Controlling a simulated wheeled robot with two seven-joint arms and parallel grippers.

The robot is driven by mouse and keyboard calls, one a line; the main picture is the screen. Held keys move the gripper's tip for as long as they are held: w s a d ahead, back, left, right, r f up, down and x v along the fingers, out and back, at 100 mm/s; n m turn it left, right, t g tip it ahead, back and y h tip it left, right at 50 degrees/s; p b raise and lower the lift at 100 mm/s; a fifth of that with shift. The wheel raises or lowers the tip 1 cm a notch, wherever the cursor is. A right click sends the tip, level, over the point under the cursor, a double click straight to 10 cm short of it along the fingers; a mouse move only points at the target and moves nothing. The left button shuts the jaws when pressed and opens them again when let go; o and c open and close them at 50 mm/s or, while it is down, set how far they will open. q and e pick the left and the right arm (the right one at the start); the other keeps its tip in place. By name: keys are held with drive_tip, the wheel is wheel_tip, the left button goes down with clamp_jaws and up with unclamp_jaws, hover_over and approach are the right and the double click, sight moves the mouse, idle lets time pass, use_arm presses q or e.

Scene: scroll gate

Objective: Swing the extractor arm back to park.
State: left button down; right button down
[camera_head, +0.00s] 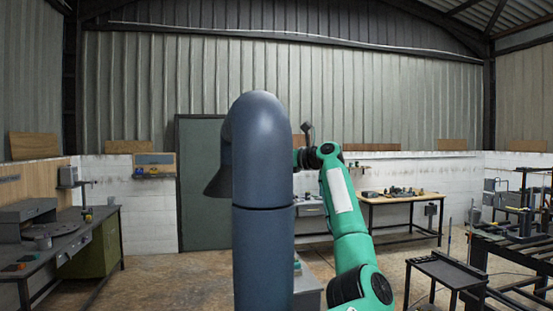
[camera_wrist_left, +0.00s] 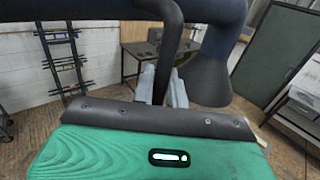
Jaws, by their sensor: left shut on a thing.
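The extractor arm (camera_head: 262,160) is a thick blue-grey tube standing upright in the middle of the head view, curving over at the top. Its flared hood (camera_head: 217,178) hangs on the left side of the tube. In the left wrist view the hood (camera_wrist_left: 208,80) is just right of my fingers. My left gripper (camera_wrist_left: 163,88) is shut on a dark bent handle bar (camera_wrist_left: 172,38) beside the hood. One green arm of mine (camera_head: 345,215) rises right of the tube in the head view; its end passes behind the tube, hiding any gripper there. My right gripper is not seen.
A workbench (camera_head: 405,198) stands along the back wall, right of the tube. Another bench (camera_head: 60,235) is on the left. Dark metal frames (camera_head: 515,245) stand on the right. A green door (camera_head: 203,135) is behind the hood. Floor is open left of the tube.

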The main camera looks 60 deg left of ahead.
use_arm(q)
drive_tip(key=shift+s, duration=0.1)
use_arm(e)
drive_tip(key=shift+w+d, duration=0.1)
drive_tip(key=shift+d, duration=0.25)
use_arm(q)
drive_tip(key=c, duration=1.5)
unclamp_jaws()
drive_tip(key=shift+s, duration=0.1)
drive_tip(key=shift+s+a, duration=0.15)
drive_tip(key=shift+s, duration=0.05)
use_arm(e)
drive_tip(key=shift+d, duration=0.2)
